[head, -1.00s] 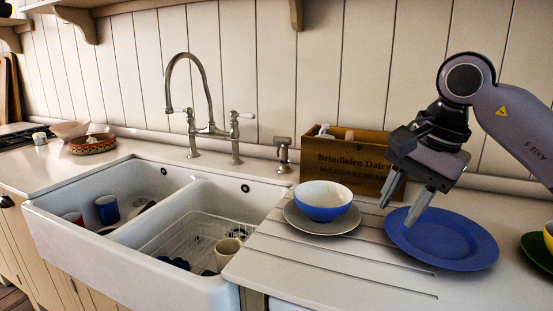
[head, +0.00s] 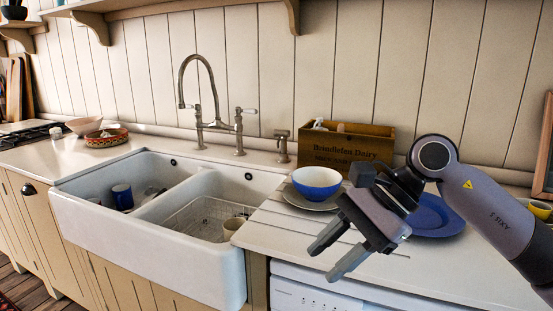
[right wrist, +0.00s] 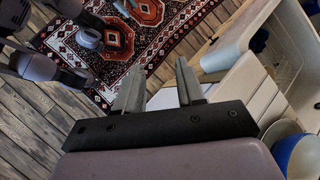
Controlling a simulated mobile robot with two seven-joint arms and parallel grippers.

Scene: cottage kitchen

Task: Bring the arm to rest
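My right gripper (head: 328,256) is open and empty, over the front edge of the worktop in the head view. In the right wrist view its two fingers (right wrist: 158,88) stand apart with nothing between them, with the floor and rug beyond. The right arm comes in from the right and passes in front of a blue plate (head: 435,217), hiding part of it. My left gripper is not in the head view.
A blue and white bowl (head: 317,184) on a grey plate (head: 292,196) stands just behind the gripper. A wooden crate (head: 345,150) is at the wall. The double sink (head: 165,235) with a tap lies to the left. A patterned rug (right wrist: 125,45) covers the floor.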

